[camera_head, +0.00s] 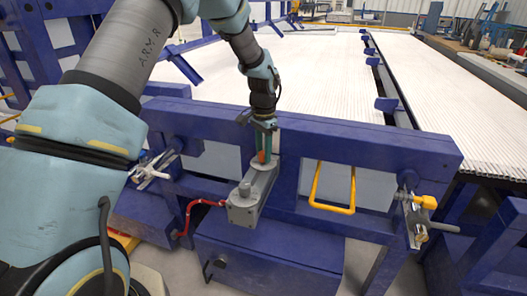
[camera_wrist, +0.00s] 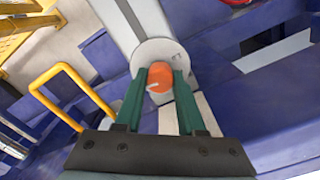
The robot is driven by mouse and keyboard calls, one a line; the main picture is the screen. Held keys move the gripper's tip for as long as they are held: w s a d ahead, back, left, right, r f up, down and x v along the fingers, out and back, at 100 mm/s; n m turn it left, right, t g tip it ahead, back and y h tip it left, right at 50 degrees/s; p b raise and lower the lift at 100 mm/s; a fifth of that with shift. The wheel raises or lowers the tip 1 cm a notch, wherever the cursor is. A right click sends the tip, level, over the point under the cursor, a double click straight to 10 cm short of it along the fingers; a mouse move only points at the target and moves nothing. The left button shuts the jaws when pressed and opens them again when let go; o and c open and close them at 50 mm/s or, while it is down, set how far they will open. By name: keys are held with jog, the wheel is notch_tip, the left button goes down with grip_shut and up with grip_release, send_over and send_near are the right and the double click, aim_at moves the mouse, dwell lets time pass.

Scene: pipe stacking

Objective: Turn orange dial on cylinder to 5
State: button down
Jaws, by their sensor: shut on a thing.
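The orange dial (camera_wrist: 160,80) sits on a round pale plate (camera_wrist: 152,52) at the end of the grey cylinder (camera_head: 251,198). A small white mark shows on the dial in the wrist view, pointing to the left. Numbers on the plate are too small to read. My gripper (camera_wrist: 160,86) comes down from above with its two green fingers on either side of the dial, shut on it. In the head view the dial (camera_head: 262,156) shows partly between the fingers. The far side of the dial is hidden.
A blue steel frame (camera_head: 355,143) surrounds the cylinder. A yellow handle (camera_head: 332,208) hangs to the right, and a red curved lever (camera_head: 190,214) is to the left. A metal clamp with a yellow part (camera_head: 425,202) is at the right end. White pipes (camera_head: 300,75) lie behind.

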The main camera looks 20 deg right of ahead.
jog(key=shift+m, duration=0.3)
jog(key=c, duration=0.5)
grip_release()
jog(key=shift+r, duration=0.1)
notch_tip(320, 180, up, 11)
jog(key=b, duration=0.2)
jog(key=shift+f, duration=0.2)
